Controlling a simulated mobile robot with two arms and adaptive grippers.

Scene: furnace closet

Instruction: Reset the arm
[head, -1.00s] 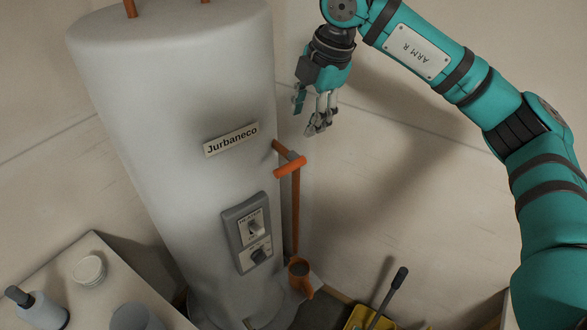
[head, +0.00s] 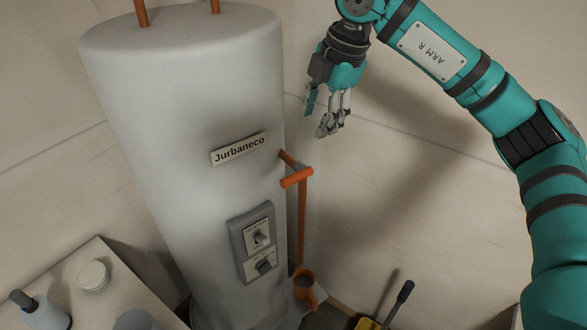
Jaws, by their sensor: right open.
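My right arm, marked "ARM R", comes in from the right side and bends down at the top. My right gripper (head: 320,116) hangs open and empty, fingers pointing down, to the right of the white water heater (head: 200,120). It appears apart from the tank and above the orange pipe. My left gripper is not in view.
The tank carries a "Jurbaneco" label (head: 240,149) and a grey control panel (head: 254,243). An orange pipe (head: 302,225) runs down its right side to a copper-coloured cup (head: 304,284). A white surface (head: 105,265) holds small containers at lower left. A yellow item (head: 367,323) lies at the bottom.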

